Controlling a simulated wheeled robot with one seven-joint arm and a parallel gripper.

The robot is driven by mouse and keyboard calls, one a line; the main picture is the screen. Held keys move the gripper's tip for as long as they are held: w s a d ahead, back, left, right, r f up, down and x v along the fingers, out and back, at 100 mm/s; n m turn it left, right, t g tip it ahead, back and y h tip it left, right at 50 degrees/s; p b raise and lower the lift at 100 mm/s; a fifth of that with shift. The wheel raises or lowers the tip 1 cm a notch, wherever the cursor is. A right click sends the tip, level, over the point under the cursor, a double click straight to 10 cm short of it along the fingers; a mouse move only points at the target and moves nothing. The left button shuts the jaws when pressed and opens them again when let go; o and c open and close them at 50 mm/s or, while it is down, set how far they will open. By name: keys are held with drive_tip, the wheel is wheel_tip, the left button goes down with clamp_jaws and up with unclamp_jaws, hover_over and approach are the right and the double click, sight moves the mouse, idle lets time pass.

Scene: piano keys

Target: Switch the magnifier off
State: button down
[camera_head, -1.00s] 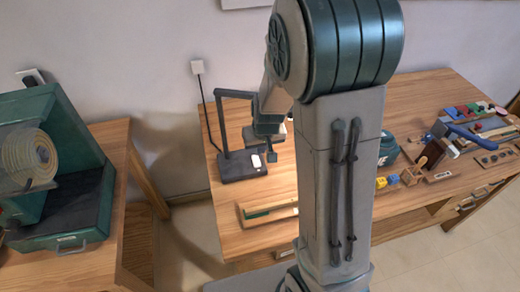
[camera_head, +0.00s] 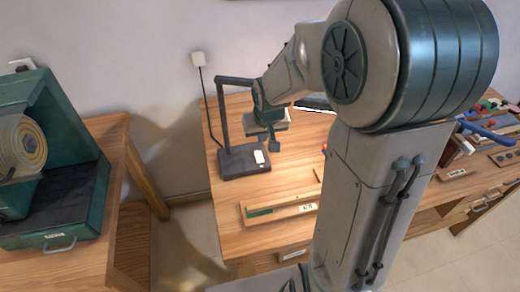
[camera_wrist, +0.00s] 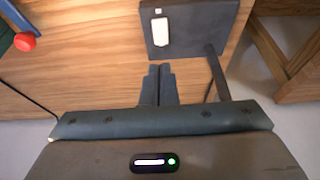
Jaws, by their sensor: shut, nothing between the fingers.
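The magnifier (camera_head: 222,115) stands on the wooden table, with a dark base (camera_head: 236,164), an upright post and a top arm reaching right behind my arm. Its head is largely hidden. A white switch (camera_head: 259,157) lies on the base's right part. In the wrist view the base (camera_wrist: 195,42) is at the top, with the white switch (camera_wrist: 160,32) and a small white square above it. My gripper (camera_head: 274,147) is shut and empty, up and right of the switch. In the wrist view its fingertips (camera_wrist: 159,68) point toward the switch, with a visible gap.
A long wooden tray (camera_head: 250,221) lies in front of the base. A cable runs up to a wall plug (camera_head: 198,58). A green machine (camera_head: 85,215) stands on another table at left. Bare tabletop (camera_head: 225,200) shows between base and tray. Several tools lie at far right.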

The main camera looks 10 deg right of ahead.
sight(259, 153)
drive_tip(key=shift+x, duration=5.05)
